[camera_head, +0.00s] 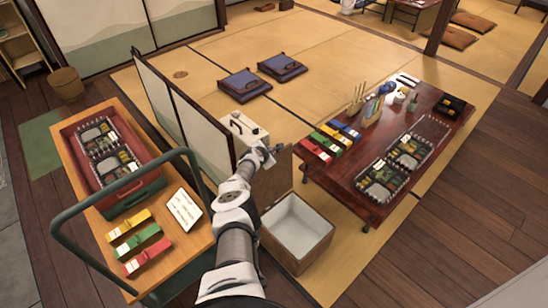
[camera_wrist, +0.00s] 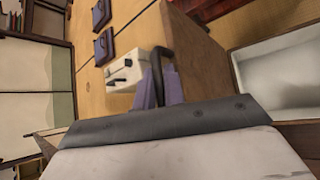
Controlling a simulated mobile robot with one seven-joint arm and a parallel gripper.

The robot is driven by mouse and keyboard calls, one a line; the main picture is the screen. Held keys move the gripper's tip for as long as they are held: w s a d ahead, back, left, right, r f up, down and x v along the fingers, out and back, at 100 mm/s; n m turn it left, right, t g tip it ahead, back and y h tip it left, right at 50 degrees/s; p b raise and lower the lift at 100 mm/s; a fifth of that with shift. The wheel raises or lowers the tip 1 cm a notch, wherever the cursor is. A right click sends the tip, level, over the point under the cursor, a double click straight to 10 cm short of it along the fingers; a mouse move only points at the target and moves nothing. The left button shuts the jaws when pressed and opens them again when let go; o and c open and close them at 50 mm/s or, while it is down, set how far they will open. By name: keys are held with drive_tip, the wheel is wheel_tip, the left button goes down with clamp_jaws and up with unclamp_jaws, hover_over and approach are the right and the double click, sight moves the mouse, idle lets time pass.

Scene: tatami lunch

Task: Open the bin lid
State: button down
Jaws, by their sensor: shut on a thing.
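The bin (camera_head: 297,232) is a wooden box with a white inside, standing on the floor in front of the low table; its inside also shows at the right of the wrist view (camera_wrist: 285,75). Its brown lid (camera_head: 273,183) stands raised at the bin's back left side, so the opening is uncovered. In the wrist view the lid (camera_wrist: 200,60) is a brown board beside my fingers, with a dark curved handle (camera_wrist: 164,54) on it. My gripper (camera_head: 267,155) is at the lid's upper edge. In the wrist view its purple fingers (camera_wrist: 158,85) are shut on the handle; their exact contact is partly hidden.
A white box (camera_head: 245,133) stands just behind my gripper. A cart (camera_head: 190,248) with lunch trays and coloured packs is at the left, beside a folding screen (camera_head: 180,105). The dark red table (camera_head: 345,183) is close on the right. The bin inside looks empty.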

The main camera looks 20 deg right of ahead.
drive_tip(key=shift+w+a, duration=0.1)
drive_tip(key=shift+w, duration=0.25)
drive_tip(key=c, duration=1.5)
unclamp_jaws()
drive_tip(key=shift+r, duration=0.1)
drive_tip(key=shift+s, duration=0.1)
drive_tip(key=shift+s, duration=0.1)
